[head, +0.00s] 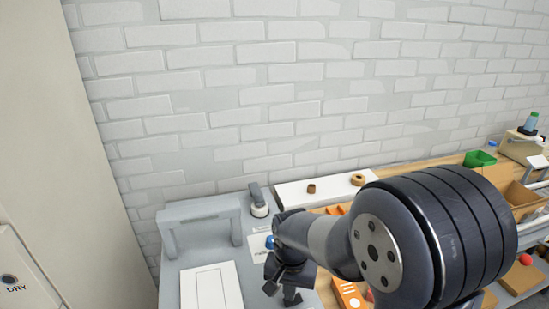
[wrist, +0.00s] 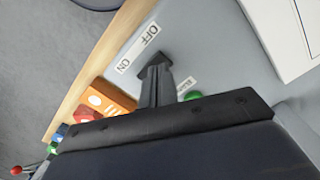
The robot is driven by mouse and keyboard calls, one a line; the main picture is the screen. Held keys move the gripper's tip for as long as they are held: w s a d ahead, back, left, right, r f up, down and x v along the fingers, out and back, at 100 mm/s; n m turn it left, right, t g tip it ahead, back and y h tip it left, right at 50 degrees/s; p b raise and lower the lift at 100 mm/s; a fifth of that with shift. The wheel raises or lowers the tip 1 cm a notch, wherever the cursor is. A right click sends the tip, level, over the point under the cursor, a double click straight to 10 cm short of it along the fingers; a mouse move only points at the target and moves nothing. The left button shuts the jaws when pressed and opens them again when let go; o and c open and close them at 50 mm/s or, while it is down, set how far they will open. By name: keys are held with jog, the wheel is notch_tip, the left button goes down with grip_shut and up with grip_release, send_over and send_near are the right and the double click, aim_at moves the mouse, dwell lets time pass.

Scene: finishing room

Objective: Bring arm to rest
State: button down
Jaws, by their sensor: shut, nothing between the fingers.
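My arm reaches from the lower right of the head view over the grey machine (head: 205,210). My gripper (head: 283,291) points down at the machine's right side, near the front edge of the picture. In the wrist view the gripper's fingers (wrist: 155,72) are together with nothing held, above a grey panel. An OFF/ON label (wrist: 138,48) lies just left of the fingertips. A green button (wrist: 192,95) shows just right of the fingers. I cannot tell whether the fingertips touch the panel.
A white plate (head: 210,287) lies on the machine. An orange box (head: 349,294) stands right of my gripper. A white board (head: 325,188) with two brown rings lies behind. A green bin (head: 479,158) and cardboard boxes (head: 522,194) are at the right. A white brick wall (head: 260,90) closes the back.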

jog(key=shift+f+b, duration=0.4)
jog(key=shift+f, duration=0.55)
notch_tip(320, 180, up, 10)
jog(key=p, duration=0.8)
jog(key=w+d+f+t+b, duration=0.1)
jog(key=w+d+f+b, duration=0.1)
jog(key=d+b, duration=0.3)
jog(key=shift+w+d+f+m, duration=0.25)
jog(key=shift+w+d+m, duration=0.15)
jog(key=shift+w+d, duration=0.4)
jog(key=shift+r, duration=0.1)
